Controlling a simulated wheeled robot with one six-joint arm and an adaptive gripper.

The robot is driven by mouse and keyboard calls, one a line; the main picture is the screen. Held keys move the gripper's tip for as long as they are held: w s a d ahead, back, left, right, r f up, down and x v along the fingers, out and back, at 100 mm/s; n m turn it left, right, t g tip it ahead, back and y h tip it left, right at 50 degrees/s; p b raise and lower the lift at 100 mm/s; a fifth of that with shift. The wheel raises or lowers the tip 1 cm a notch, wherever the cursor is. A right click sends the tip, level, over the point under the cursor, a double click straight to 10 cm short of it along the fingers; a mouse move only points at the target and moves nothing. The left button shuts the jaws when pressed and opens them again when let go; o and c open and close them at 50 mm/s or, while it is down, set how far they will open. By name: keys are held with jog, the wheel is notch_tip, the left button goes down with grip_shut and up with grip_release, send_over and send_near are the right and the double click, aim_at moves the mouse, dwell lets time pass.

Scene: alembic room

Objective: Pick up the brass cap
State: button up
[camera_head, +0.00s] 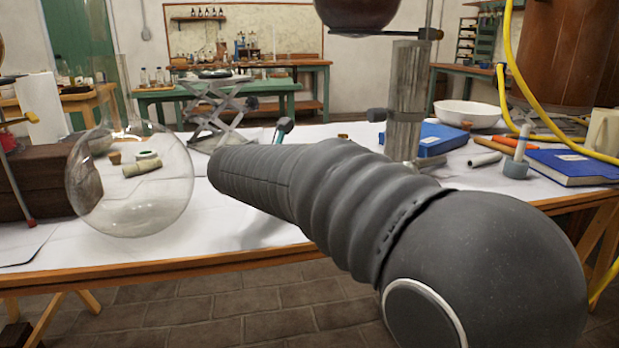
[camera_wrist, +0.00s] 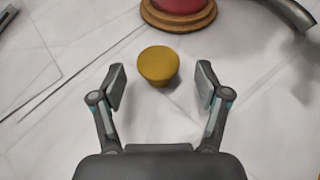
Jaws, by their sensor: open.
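The brass cap (camera_wrist: 158,66) is a small, round, yellow-gold piece with a flat top. It sits on the white table surface in the wrist view. My gripper (camera_wrist: 160,84) is open and empty, with one finger on each side of the cap's near edge in the picture. Neither finger visibly touches it. In the head view my arm hides most of the gripper, and one finger seems to show just above the arm (camera_head: 284,129). A small brass-coloured thing (camera_head: 343,136) also shows behind the arm there, but I cannot tell if it is the cap.
A red object on a round wooden base (camera_wrist: 178,16) stands just beyond the cap. A grey curved piece (camera_wrist: 288,12) lies to its right. A large glass flask (camera_head: 132,195) stands left of my arm, and a metal stand column (camera_head: 405,100) and blue books (camera_head: 575,166) are right.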

jog(key=x, duration=0.3)
jog(key=shift+w+f, duration=0.3)
jog(key=c, duration=1.2)
jog(key=shift+o, duration=0.2)
jog(key=shift+r, duration=0.2)
